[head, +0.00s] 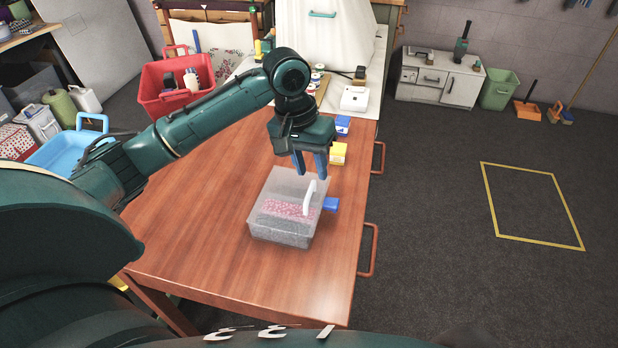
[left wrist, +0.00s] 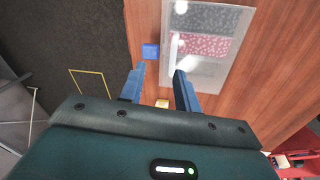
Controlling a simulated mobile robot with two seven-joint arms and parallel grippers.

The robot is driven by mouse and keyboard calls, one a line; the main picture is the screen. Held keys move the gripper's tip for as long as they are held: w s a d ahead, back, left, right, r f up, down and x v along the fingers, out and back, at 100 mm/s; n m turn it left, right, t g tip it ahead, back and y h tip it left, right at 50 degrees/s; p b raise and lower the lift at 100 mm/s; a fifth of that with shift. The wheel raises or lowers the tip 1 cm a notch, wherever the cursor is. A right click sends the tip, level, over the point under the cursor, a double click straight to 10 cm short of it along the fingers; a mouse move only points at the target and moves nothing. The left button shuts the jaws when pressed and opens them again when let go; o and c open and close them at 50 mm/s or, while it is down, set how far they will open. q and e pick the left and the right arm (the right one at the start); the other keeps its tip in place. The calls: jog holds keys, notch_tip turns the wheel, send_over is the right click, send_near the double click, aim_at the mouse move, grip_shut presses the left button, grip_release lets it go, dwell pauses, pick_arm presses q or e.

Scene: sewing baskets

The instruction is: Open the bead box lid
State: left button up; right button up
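The bead box (head: 281,232) is a clear plastic box on the wooden table, with pink and grey contents showing through. A translucent lid (head: 281,183) covers its top and looks closed. A white handle (head: 309,198) stands up on the lid's right side. The box also shows in the left wrist view (left wrist: 219,74), with the handle (left wrist: 174,47) along its left edge. My left gripper (head: 311,176) points down above the back of the box. Its blue fingers are apart with nothing between them, also in the left wrist view (left wrist: 158,82). My right gripper is not in view.
A blue block (head: 331,204) lies beside the box's right side. A yellow block (head: 338,153) and another blue block (head: 342,125) lie farther back. A red basket (head: 176,83) stands at the back left. The table (head: 200,240) is clear left of the box.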

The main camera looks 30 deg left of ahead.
pick_arm(q)
jog(key=n, duration=0.2)
send_near(311, 186)
jog(key=f, duration=0.5)
jog(key=d+f+b, duration=0.1)
jog(key=f, duration=0.1)
jog(key=shift+w+d+f, duration=0.1)
jog(key=shift+w+f, duration=0.05)
jog(key=shift+f, duration=0.15)
jog(key=shift+c, duration=0.2)
grip_shut()
dwell(0.3)
